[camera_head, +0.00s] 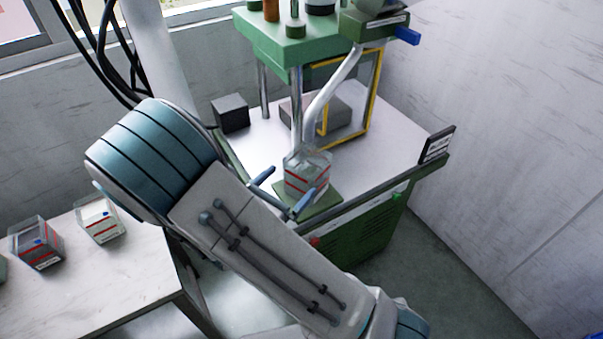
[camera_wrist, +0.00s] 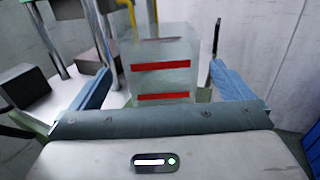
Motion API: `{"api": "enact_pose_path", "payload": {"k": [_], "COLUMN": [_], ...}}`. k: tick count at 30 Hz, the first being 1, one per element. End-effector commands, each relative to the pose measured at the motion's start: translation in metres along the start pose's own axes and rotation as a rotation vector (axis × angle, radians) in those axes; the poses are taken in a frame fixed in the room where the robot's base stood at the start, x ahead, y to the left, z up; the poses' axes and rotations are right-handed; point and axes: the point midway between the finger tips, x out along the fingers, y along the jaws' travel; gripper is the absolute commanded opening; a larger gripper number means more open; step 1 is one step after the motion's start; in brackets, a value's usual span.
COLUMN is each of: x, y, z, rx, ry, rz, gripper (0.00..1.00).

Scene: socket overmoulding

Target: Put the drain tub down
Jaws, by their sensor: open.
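The drain tub (camera_head: 307,177) is a clear box with red stripes. It stands upright on a green pad (camera_head: 318,203) at the front of the green machine's white table, below a bent metal pipe (camera_head: 325,102). My gripper (camera_head: 283,190) is open, with one blue finger on each side of the tub's near part in the head view. In the wrist view the tub (camera_wrist: 163,78) stands between the spread fingers (camera_wrist: 160,95), with visible gaps on both sides. My arm hides part of the table's front edge.
The green machine (camera_head: 290,35) has metal columns and a yellow-framed guard (camera_head: 372,100). A dark block (camera_head: 231,113) stands behind left, and a small dark sign (camera_head: 437,145) at the right edge. Two similar clear boxes (camera_head: 37,242) (camera_head: 100,219) stand on the left bench (camera_head: 90,290).

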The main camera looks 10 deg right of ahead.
Motion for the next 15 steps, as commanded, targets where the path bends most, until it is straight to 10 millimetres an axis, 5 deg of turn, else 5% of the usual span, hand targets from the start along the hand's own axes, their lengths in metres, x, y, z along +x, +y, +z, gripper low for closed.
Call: {"api": "enact_pose_path", "payload": {"k": [6, 15], "x": [-0.032, -0.04], "y": [0.0, -0.001], "z": [-0.001, 0.0], "rx": [0.001, -0.001], "ry": [-0.001, 0.0], "rz": [0.0, -0.002], "gripper": [1.0, 1.0]}}
